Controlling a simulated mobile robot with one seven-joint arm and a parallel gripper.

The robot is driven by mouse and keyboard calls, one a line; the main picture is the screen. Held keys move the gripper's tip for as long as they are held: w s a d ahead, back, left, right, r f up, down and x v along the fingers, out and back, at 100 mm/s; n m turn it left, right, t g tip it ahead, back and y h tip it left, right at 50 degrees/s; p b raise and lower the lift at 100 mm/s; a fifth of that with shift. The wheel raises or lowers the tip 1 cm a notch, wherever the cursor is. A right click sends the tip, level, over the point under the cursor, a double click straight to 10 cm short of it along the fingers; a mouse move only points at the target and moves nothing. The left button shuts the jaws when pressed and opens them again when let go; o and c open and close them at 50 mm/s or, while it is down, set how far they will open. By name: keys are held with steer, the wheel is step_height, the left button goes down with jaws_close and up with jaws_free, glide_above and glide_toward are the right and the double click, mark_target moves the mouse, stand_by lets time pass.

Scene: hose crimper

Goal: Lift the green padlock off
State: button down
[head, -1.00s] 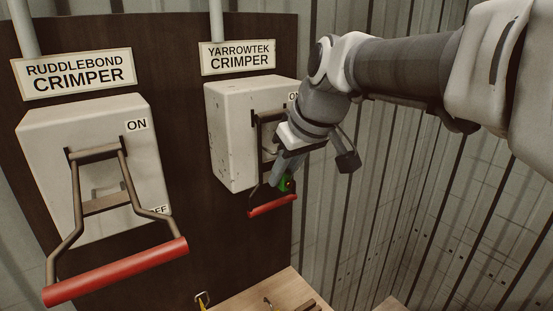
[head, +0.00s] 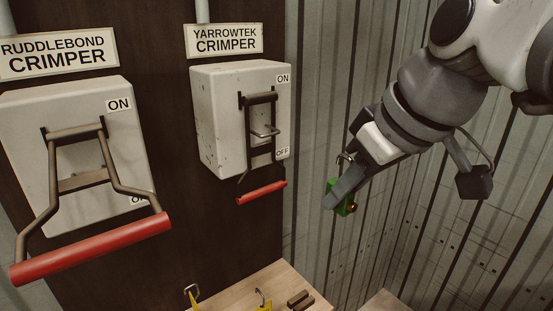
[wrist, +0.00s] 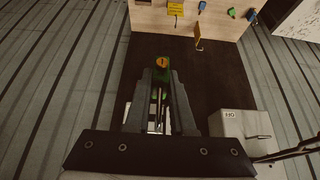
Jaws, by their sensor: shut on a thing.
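The green padlock (head: 350,204) is held in my gripper (head: 340,192), to the right of the Yarrowtek crimper box and clear of it. Its metal shackle shows above the fingers in the head view. In the wrist view the green padlock (wrist: 162,73) sits between the tips of my gripper (wrist: 161,82), with its orange-yellow end facing away from me. The Yarrowtek crimper (head: 212,120) is a white box with a lever and a red handle (head: 262,193). Its handle is down beside the OFF label, and no padlock shows on it.
The Ruddlebond crimper (head: 30,150) with a large red handle (head: 90,248) is at the left. Below, a wooden board (head: 285,277) carries yellow tags and hooks; the wrist view shows further padlocks (wrist: 232,12) there. A corrugated wall (head: 318,100) stands behind my gripper.

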steer(key=shift+s+d, duration=0.5)
steer(key=shift+s, duration=0.2)
steer(key=shift+s+r, duration=0.1)
steer(key=shift+d+r, duration=0.1)
steer(key=shift+r, duration=0.15)
steer(key=shift+r, duration=0.1)
steer(key=shift+s, duration=0.15)
steer(key=s+d, duration=0.5)
steer(key=s, duration=0.2)
steer(key=shift+b, duration=0.35)
stand_by(0.4)
steer(key=shift+s, duration=0.1)
stand_by(0.3)
